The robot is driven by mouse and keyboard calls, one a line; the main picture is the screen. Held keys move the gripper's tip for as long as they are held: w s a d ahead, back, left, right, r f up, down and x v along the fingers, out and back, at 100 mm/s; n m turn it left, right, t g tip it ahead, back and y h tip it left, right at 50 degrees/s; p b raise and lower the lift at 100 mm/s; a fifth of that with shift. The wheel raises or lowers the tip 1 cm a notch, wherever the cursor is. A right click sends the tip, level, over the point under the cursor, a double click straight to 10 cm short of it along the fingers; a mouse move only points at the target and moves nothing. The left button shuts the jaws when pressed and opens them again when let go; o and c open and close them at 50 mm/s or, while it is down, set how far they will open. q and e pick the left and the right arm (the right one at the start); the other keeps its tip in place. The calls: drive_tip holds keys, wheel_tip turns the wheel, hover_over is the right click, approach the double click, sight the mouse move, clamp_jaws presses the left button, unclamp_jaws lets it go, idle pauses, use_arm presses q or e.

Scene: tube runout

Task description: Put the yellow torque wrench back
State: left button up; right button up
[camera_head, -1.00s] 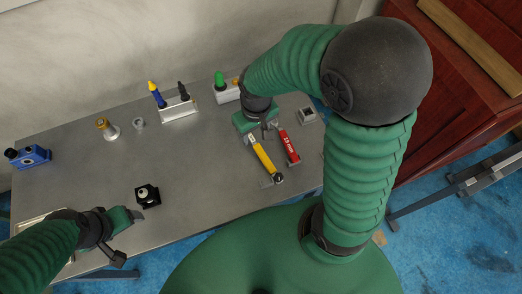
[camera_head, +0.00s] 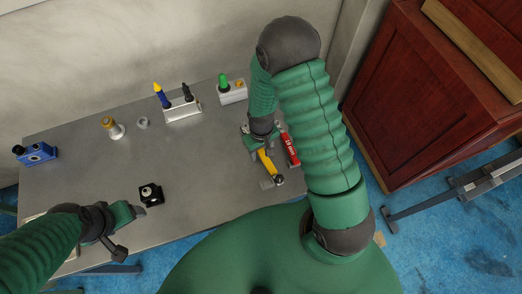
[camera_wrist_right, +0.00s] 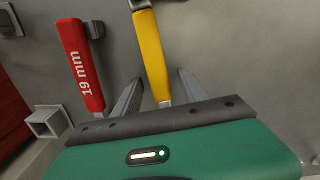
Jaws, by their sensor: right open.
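The yellow torque wrench (camera_head: 267,164) lies on the table below my right gripper (camera_head: 256,147), its near end towards the table's front edge. In the right wrist view the yellow handle (camera_wrist_right: 151,52) runs between the two spread fingers of my right gripper (camera_wrist_right: 161,77), with a gap on each side. That gripper is open and holds nothing. The red wrench marked 19 mm (camera_head: 289,149) lies just to its right in the head view; it also shows in the right wrist view (camera_wrist_right: 80,65). My left gripper (camera_head: 134,214) is over the table's front left; its jaw opening is unclear.
A small square grey socket (camera_wrist_right: 48,122) stands by the red wrench. A block with blue and black tools (camera_head: 183,112), a white block with a green item (camera_head: 233,93), a blue device (camera_head: 36,153) and a black box (camera_head: 151,194) stand on the table (camera_head: 90,180). The table's middle is clear.

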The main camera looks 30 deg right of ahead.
drive_tip(key=shift+w+d+f, duration=0.1)
drive_tip(key=shift+d+f, duration=0.05)
drive_tip(key=shift+f, duration=0.35)
drive_tip(key=shift+r, duration=0.1)
clamp_jaws()
idle(0.9)
